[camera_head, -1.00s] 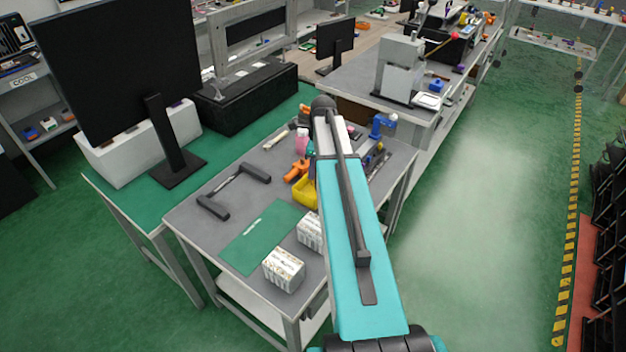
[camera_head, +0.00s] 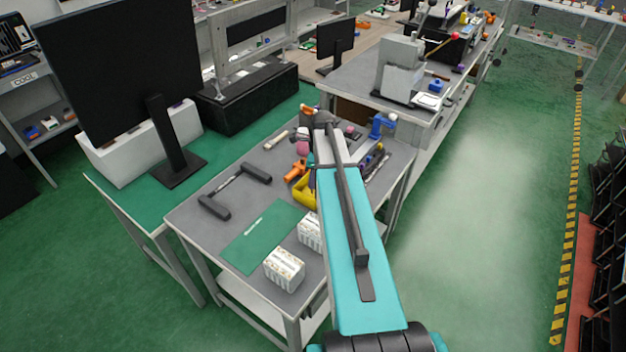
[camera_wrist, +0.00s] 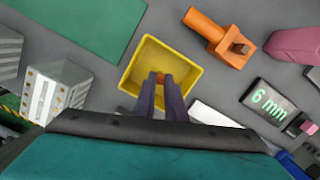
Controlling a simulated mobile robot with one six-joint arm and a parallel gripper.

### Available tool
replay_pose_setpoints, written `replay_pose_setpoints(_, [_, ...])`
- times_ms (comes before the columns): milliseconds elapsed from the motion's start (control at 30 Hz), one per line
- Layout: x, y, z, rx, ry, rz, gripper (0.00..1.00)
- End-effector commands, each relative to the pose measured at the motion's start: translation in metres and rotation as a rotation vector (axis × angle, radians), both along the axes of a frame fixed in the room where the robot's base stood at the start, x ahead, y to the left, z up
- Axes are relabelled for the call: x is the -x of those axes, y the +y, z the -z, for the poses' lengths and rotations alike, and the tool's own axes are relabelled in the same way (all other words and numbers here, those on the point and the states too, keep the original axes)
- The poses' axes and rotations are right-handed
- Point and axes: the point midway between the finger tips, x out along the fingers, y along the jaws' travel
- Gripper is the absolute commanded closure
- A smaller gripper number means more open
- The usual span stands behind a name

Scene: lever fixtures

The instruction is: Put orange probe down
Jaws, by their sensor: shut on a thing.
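My gripper (camera_wrist: 160,82) points down over a yellow bin (camera_wrist: 186,64) in the wrist view. Its two fingers are shut on the small orange probe (camera_wrist: 161,78), of which only a little shows between the fingertips. The probe appears within the bin's outline; I cannot tell whether it touches the bottom. In the head view the yellow bin (camera_head: 301,194) shows partly beside my arm, which hides the gripper and probe.
An orange tool (camera_wrist: 222,38) lies right of the bin, with a black "6 mm" block (camera_wrist: 268,101) and a pink object (camera_wrist: 296,45) nearby. White patterned boxes (camera_head: 284,270) and a green mat (camera_head: 262,237) are on the grey table. A black handle (camera_head: 232,190) lies to the left.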

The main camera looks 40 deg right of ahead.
Motion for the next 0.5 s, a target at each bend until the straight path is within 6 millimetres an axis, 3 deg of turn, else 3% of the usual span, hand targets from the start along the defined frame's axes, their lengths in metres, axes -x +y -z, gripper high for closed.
replay_pose_setpoints(500, [0.0000, 0.0000, 0.0085, 0.000, 0.000, 0.000, 1.00])
